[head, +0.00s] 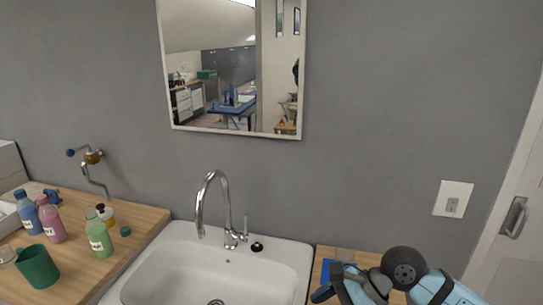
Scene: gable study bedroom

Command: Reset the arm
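My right arm (430,287) comes in at the bottom right, light blue with a dark round joint. It is bent over the wooden counter to the right of the sink. Its hand end (335,283) is near the sink's right edge, partly cut off by the lower picture edge, and I cannot make out its fingers clearly. My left arm and gripper are out of view.
A white sink (180,262) with a chrome tap (226,205) fills the middle. On the left counter (140,215) stand several bottles, including a green one (98,236), and a green cup (38,267). A mirror (302,80) hangs behind. A door handle (514,217) is at right.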

